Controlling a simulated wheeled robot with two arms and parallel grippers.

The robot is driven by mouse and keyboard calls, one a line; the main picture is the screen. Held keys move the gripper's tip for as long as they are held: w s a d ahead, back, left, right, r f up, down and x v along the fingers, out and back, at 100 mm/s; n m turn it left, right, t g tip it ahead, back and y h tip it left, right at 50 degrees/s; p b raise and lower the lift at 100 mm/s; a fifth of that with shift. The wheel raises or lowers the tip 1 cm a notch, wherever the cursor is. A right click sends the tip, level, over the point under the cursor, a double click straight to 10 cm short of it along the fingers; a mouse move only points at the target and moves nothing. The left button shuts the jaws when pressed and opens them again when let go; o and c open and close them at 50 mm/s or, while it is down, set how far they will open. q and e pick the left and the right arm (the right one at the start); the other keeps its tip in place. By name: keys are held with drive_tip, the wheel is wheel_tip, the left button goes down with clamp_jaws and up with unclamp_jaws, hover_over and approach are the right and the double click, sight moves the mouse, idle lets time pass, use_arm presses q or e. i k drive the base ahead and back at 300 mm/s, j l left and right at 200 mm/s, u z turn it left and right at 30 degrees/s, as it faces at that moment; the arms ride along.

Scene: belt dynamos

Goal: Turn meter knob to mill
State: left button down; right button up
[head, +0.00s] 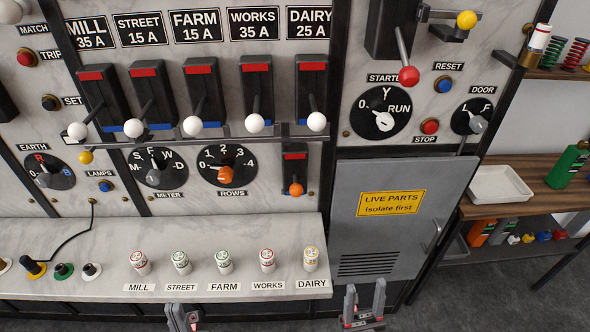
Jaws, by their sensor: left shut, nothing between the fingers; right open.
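The meter knob (154,175) is a small grey knob on a round black dial (176,171) marked M, S, F, W and D, above the METER label (169,195). The knob's bar looks roughly upright, in line with F, but its pointing end is too small to read surely. My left gripper (183,317) is shut and empty at the bottom edge, below the ledge front and well away from the knob. My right gripper (365,303) is open and empty in front of the grey cabinet door. Neither gripper touches anything.
The ROWS dial with an orange knob (227,174) is just right of the meter dial. White-tipped levers (190,125) and a rail jut out above. Several labelled fuses (182,262) stand on the ledge (110,240) below. A cable (75,235) hangs at left.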

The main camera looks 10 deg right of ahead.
sight(154, 177)
drive_tip(key=j+u, duration=0.25)
drive_tip(key=u, duration=0.25)
drive_tip(key=j+u, duration=0.25)
drive_tip(key=u, duration=0.2)
drive_tip(key=k+j, duration=0.05)
